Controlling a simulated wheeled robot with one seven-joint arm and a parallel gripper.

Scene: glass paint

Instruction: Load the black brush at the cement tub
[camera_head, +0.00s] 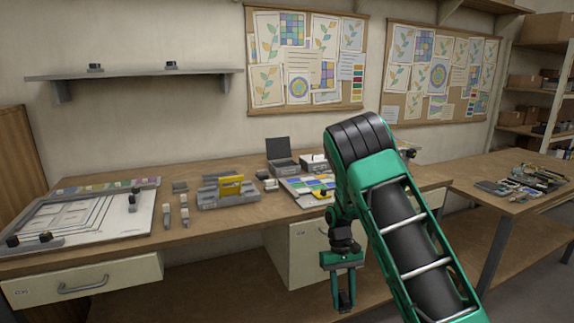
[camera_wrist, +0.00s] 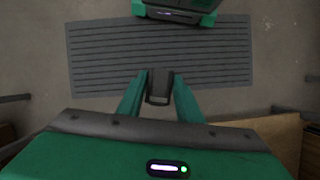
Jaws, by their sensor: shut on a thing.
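My gripper (camera_head: 343,300) hangs low in front of the bench in the head view, pointing down and clear of the bench top. In the wrist view its two green fingers are shut on a short dark block (camera_wrist: 159,88), which looks like the handle of the black brush. The bristle end is hidden. I cannot pick out the cement tub for certain. A grey box with a raised dark lid (camera_head: 282,152) stands at the back of the bench, left of my arm, and a white-fronted box (camera_head: 313,163) stands beside it.
The long wooden bench (camera_head: 225,215) holds a white pattern board (camera_head: 90,215), a grey holder with a yellow piece (camera_head: 230,188) and a tray of coloured glass (camera_head: 298,190). A side table (camera_head: 530,205) with tools stands right. My arm hides part of the bench.

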